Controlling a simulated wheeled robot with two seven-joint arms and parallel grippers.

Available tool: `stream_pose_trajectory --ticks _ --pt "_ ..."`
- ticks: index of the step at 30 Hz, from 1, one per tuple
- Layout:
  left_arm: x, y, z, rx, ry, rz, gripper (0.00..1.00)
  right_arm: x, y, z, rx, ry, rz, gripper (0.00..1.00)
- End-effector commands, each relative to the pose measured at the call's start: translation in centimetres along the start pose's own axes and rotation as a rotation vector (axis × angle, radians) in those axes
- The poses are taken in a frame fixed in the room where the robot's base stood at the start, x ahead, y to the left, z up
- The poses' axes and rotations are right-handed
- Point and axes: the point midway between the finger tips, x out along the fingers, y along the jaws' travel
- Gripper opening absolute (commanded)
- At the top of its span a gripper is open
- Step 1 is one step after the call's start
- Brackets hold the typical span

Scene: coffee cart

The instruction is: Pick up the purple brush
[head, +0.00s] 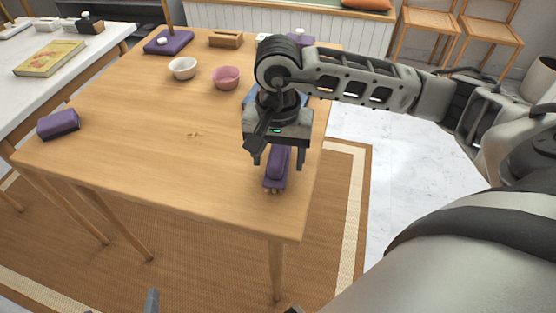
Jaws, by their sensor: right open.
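My right gripper (278,160) points down over the table's right part. Its two fingers are spread, one on each side of a long purple object (276,172), with gaps on both sides. This object has a flat purple base and small pale bits at its near end; its far end is hidden by my gripper. A second purple block (58,124) with a dark lower part lies at the table's left edge. Which of the two is the brush I cannot tell for sure. My left gripper does not show clearly.
The wooden table (130,150) carries a white bowl (182,68), a pink bowl (226,77), a wooden holder (225,39) and a purple stand (168,42) at the back. Small brown bits (194,132) lie mid-table. A white counter (90,45) with a yellow book (50,58) stands left.

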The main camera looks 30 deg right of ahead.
Motion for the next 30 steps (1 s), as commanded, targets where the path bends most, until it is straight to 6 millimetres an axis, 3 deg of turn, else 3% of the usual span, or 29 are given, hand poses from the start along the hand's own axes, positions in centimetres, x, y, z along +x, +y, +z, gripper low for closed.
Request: stream_pose_trajectory --ticks 5,10,11,23,30 --pt "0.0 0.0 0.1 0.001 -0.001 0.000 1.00 0.0 0.0 0.0 0.000 0.000 0.000 0.64" --pt "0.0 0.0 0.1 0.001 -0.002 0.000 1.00 0.0 0.0 0.0 0.000 0.000 0.000 0.16" --pt "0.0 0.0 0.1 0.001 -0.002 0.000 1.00 0.0 0.0 0.0 0.000 0.000 0.000 0.15" --pt "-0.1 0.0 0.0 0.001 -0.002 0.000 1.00 -0.7 -0.1 0.0 0.000 0.000 -0.002 0.14" --pt "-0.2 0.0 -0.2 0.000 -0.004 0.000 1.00 -4.0 -0.5 0.4 -0.004 0.001 -0.007 0.14"
